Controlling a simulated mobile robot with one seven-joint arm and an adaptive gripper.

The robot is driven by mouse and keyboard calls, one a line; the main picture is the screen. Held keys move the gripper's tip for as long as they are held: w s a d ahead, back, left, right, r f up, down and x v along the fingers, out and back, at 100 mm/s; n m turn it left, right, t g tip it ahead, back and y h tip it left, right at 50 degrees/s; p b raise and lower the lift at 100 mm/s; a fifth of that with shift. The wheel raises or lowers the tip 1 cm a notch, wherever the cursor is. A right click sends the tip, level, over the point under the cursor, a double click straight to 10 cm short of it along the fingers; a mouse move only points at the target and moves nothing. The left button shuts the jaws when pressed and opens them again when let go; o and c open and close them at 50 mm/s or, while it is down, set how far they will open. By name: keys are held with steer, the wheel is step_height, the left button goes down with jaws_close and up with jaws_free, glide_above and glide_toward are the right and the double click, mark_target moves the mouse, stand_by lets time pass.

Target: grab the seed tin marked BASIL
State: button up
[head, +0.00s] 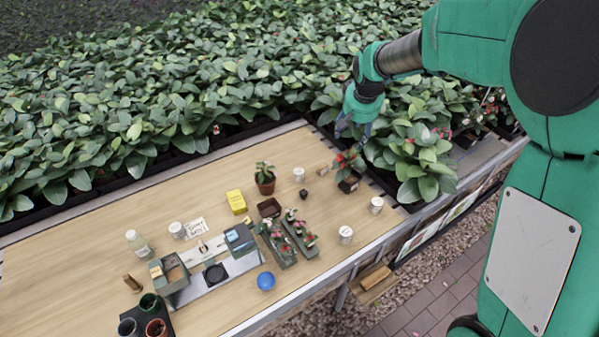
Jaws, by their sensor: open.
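Several small white tins stand upright on the wooden bench (100,250): one at the middle (299,174), one near the right end (377,204), one by the front edge (345,235) and one to the left (177,230). Their labels are too small to read, so I cannot tell which is marked BASIL. My gripper (353,131) is open and appears empty. It hangs over the back right of the bench, above a potted red-flowered plant (349,168) and apart from all the tins.
Leafy plants (420,160) crowd the bench's back and right end. Planters with flowers (280,245), a terracotta pot (265,185), a yellow box (236,201), a blue round thing (266,281) and a grey box (168,275) stand mid-bench.

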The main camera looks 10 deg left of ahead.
steer(key=w+a+f+n+p, duration=0.1)
steer(key=w+a+f+p, duration=0.2)
steer(key=w+a+f, duration=0.7)
steer(key=p, duration=0.3)
glide_toward(299, 172)
step_height(299, 172, up, 2)
steer(key=shift+r+n+g, duration=0.1)
steer(key=shift+n+g, duration=0.3)
steer(key=shift+x, duration=4.25)
steer(key=shift+x, duration=2.6)
steer(key=shift+w, duration=0.15)
